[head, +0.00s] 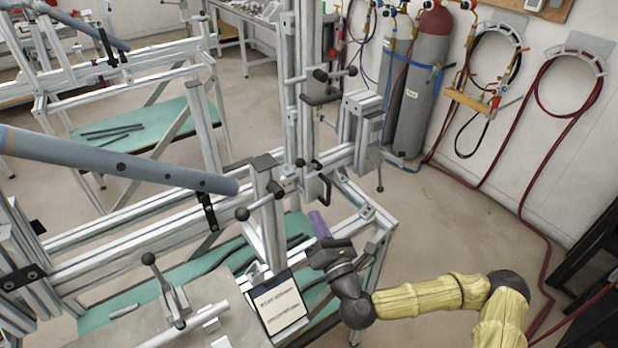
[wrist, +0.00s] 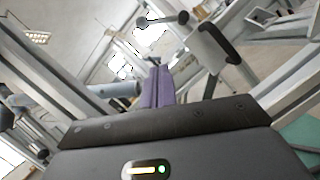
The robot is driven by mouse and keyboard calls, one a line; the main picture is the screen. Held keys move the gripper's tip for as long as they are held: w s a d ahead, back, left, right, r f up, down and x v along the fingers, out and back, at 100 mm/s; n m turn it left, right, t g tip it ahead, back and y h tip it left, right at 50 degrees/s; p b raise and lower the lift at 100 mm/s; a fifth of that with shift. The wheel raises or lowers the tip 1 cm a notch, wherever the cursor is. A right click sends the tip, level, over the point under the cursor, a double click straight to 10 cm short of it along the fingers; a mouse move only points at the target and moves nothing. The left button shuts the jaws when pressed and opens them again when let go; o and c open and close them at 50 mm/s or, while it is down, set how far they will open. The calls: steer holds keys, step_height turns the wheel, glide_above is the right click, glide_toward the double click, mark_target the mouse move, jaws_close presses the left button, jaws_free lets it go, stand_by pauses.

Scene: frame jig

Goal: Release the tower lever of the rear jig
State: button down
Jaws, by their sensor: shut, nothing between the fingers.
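The jig nearest me has a tall aluminium tower (head: 289,95). A clamp lever (head: 335,74) with black ball knobs sits on it, above a black plate. Lower down are a black loop handle (head: 325,190) and another ball-ended lever (head: 262,204). I cannot tell which lever the task names. My gripper (head: 318,224) is low, right of the tower base, its purple fingers pointing up, apart from the levers. In the wrist view the purple fingers (wrist: 157,88) are together and empty. A knobbed lever (wrist: 163,20) and a black handle (wrist: 215,45) appear beyond them.
A blue-grey tube (head: 120,162) lies across the jig from the left. Another jig (head: 130,75) stands behind left. Gas cylinders (head: 420,90) and hoses line the right wall.

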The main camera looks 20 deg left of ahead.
mark_target(308, 164)
steer(key=w+a+r+p, duration=0.1)
steer(key=w, duration=0.1)
steer(key=w+a+r+p, duration=0.1)
steer(key=w+a+r, duration=0.1)
steer(key=w, duration=0.1)
steer(key=w+a+r+p, duration=0.1)
steer(key=w+r, duration=0.1)
steer(key=w, duration=0.1)
steer(key=shift+w+a, duration=0.15)
